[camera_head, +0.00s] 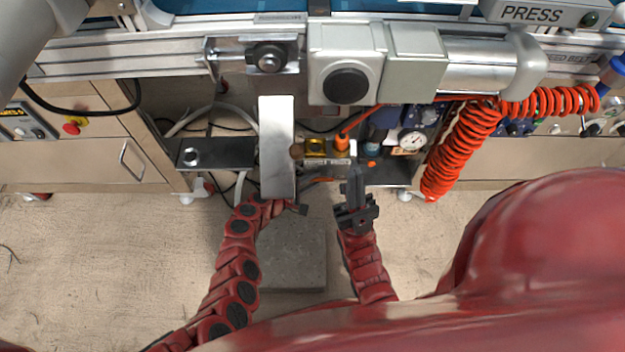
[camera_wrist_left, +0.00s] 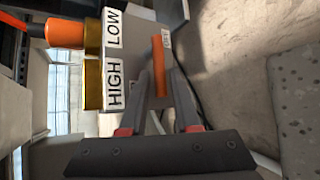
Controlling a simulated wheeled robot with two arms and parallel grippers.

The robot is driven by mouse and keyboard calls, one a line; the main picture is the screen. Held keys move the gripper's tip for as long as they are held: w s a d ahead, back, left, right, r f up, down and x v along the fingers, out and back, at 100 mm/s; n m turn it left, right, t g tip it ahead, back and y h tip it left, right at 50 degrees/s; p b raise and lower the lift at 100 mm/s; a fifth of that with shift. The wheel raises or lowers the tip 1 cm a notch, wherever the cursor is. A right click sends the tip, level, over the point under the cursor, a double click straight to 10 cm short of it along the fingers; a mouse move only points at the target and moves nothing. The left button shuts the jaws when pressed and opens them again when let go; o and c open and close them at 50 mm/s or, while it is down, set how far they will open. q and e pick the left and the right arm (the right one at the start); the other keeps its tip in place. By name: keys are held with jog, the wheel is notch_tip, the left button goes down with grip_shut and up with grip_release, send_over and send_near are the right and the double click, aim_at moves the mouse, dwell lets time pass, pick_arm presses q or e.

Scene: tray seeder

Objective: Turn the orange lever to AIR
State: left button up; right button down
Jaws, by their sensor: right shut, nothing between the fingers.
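My right gripper (camera_head: 354,182) is shut and empty, in front of the bench to the right. The lever cannot be made out in the head view.
Yellow fittings (camera_wrist_left: 93,82) labelled HIGH and LOW sit beside the lever block, with an orange part (camera_wrist_left: 66,32). A coiled orange hose (camera_head: 462,150) and a gauge (camera_head: 411,141) are on the right. A grey slab (camera_head: 295,262) lies on the floor.

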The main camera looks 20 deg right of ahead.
pick_arm(q)
jog(key=shift+s+a+r, duration=0.1)
jog(key=shift+a+r, duration=0.1)
jog(key=shift+a, duration=0.05)
jog(key=p+v, duration=0.5)
jog(key=v, duration=1.1)
jog(key=shift+s+a, duration=0.15)
jog(key=shift+a, duration=0.2)
